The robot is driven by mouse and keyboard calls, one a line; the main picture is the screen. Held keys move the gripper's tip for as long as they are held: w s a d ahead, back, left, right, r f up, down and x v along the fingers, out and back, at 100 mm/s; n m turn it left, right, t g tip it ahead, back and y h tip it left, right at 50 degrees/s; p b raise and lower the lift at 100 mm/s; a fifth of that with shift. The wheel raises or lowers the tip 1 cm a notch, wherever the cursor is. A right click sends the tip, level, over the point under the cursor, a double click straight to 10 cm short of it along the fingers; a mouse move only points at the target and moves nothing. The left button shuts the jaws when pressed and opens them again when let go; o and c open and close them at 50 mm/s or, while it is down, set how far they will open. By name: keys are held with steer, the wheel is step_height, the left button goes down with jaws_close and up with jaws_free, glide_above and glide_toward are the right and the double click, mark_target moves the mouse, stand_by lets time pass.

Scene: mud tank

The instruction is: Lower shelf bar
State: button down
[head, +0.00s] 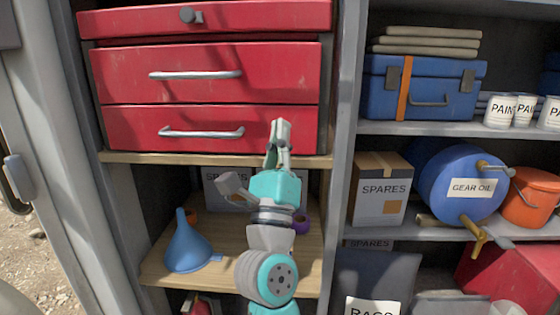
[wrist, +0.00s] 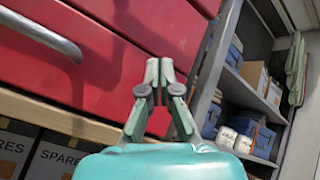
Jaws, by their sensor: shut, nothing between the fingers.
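My gripper (head: 280,128) is shut and empty, pointing up in front of the right end of the lowest red drawer (head: 200,128). In the wrist view its fingertips (wrist: 160,72) are together against the red drawer fronts behind; I cannot tell whether they touch. The wooden shelf (head: 168,268) lies lower, behind my arm, and the wooden board edge (head: 150,158) runs under the drawers. I cannot make out a separate shelf bar in either view; my arm hides part of the shelf.
A blue funnel (head: 188,245) stands on the wooden shelf. A grey upright (head: 343,150) divides it from the right bay, which holds a blue toolbox (head: 425,88), a spares box (head: 381,188) and a gear oil drum (head: 448,180). A drawer handle (head: 200,132) sticks out left of my gripper.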

steer(key=shift+n, duration=0.7)
steer(key=shift+s+d+f, duration=0.15)
steer(key=shift+f, duration=0.55)
steer(key=shift+s+d+f, duration=0.15)
steer(key=shift+f, duration=0.55)
steer(key=shift+s+d+f, duration=0.15)
steer(key=shift+f, duration=0.55)
steer(key=shift+f, duration=0.1)
steer(key=s+d+f+n+g+y, duration=0.1)
steer(key=s+d+f+n, duration=0.35)
steer(key=f, duration=0.55)
steer(key=s+d+f+n+g+y, duration=0.15)
steer(key=s+d+f+n, duration=0.35)
steer(key=f, duration=0.5)
steer(key=s+d+f+n+g, duration=0.2)
steer(key=s+d+f+n, duration=0.3)
steer(key=f, duration=0.5)
steer(key=s+d+f+n+g, duration=0.1)
steer(key=s+f+n, duration=0.3)
steer(key=s, duration=0.6)
steer(key=s+d+f+n+g, duration=0.2)
steer(key=s+f+n+g, duration=0.2)
steer(key=s, duration=0.7)
steer(key=s+d+f+n+g, duration=0.1)
steer(key=s+f+n+g, duration=0.2)
steer(key=s, duration=0.8)
step_height(320, 180, down, 2)
steer(key=n, duration=0.3)
steer(key=shift+s+d+f, duration=0.15)
steer(key=shift+s, duration=0.1)
